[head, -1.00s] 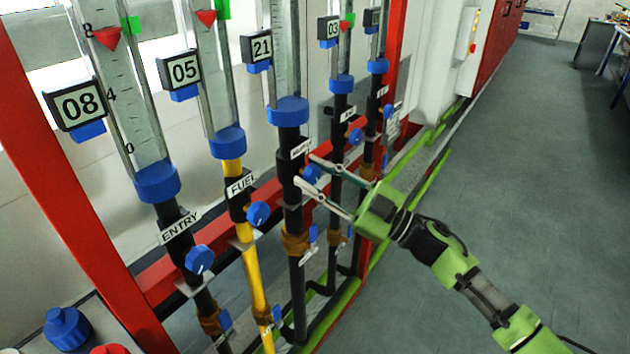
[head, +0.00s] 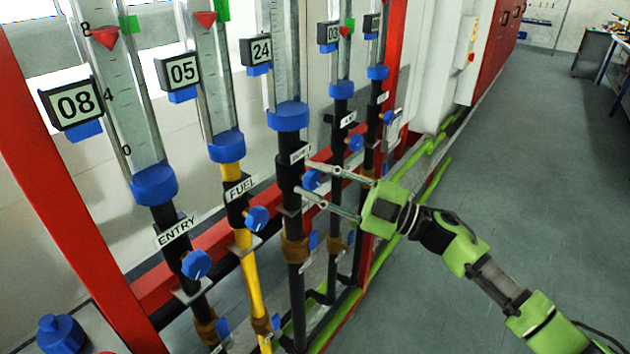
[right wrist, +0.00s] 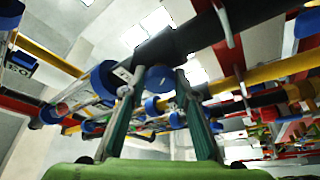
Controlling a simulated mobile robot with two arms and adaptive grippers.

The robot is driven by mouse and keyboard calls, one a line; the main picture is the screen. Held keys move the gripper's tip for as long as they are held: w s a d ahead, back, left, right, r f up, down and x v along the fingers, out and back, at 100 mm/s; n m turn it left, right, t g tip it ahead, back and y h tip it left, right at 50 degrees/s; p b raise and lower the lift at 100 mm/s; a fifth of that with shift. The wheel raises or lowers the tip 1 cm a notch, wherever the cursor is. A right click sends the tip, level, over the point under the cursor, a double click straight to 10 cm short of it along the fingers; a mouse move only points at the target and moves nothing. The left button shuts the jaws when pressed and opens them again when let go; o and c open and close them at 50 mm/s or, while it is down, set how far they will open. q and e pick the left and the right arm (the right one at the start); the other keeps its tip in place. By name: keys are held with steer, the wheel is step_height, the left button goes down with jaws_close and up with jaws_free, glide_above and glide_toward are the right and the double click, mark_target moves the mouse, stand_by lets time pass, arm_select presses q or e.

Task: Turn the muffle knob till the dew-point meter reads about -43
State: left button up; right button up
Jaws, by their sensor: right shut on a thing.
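The muffle knob (head: 312,180) is a small blue knob on the third, black pipe, just below a white label too small to read fully. My right gripper (head: 304,178) reaches it from the right, one finger above and one below. The right wrist view shows the blue knob (right wrist: 160,78) between the tips of my right gripper (right wrist: 154,82), which is shut on it. The display above this pipe (head: 261,50) reads 24. I see no dial that I can identify as the dew-point meter. My left gripper is not in view.
The ENTRY knob (head: 196,264) and FUEL knob (head: 256,219) are on pipes to the left, with displays 08 and 05. More piped knobs (head: 355,142) stand close behind my gripper. A red frame post (head: 60,180) is at left. The grey floor (head: 520,170) at right is open.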

steer(key=o, duration=1.1)
steer(key=shift+d, duration=0.1)
steer(key=v, duration=1.2)
steer(key=shift+f, duration=0.1)
